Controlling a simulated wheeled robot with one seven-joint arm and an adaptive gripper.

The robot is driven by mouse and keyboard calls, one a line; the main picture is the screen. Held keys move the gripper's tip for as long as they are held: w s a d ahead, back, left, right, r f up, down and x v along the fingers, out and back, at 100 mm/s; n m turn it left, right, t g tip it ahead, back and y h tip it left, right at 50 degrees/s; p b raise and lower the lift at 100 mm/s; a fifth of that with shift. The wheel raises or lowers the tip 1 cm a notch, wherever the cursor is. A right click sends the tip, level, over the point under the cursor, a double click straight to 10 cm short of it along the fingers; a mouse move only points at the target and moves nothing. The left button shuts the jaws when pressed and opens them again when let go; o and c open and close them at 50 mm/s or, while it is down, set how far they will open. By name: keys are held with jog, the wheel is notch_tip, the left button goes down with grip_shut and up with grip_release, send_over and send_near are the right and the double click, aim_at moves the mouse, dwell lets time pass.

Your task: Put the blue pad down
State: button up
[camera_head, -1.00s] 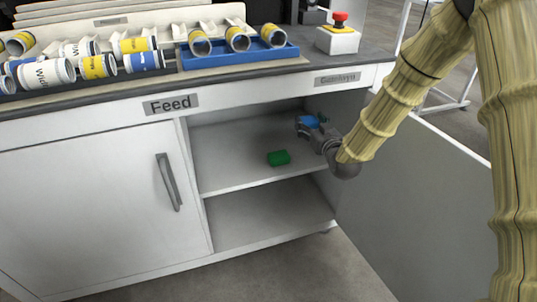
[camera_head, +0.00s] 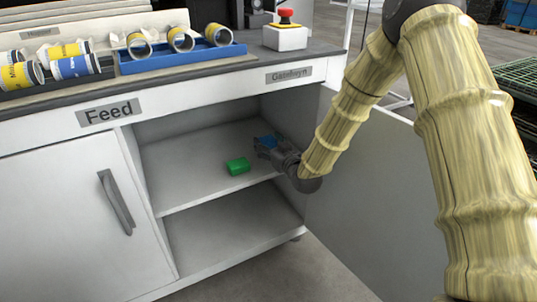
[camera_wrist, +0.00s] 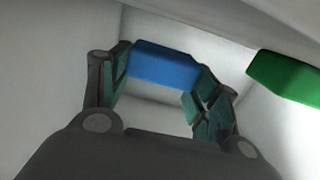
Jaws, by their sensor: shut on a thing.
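The blue pad (camera_wrist: 165,65) is a small blue block held between the two fingers of my gripper (camera_wrist: 165,78) in the wrist view. In the head view my gripper (camera_head: 268,148) reaches inside the open cabinet, over its upper shelf (camera_head: 195,178), with the blue pad (camera_head: 268,141) partly hidden by the fingers. I cannot tell whether the pad touches the shelf. A green block (camera_head: 238,166) lies on that shelf, just left of my gripper, apart from it. It also shows at the right of the wrist view (camera_wrist: 290,76).
The closed door (camera_head: 65,220) labelled Feed is at the left. On the worktop stand a blue tray (camera_head: 180,59) with cans and a red emergency button (camera_head: 286,15). The lower shelf (camera_head: 230,230) is empty.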

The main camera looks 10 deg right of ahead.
jog(key=shift+f+b, duration=0.55)
jog(key=shift+f, duration=1)
jog(key=shift+f, duration=0.1)
jog(key=o, duration=1.1)
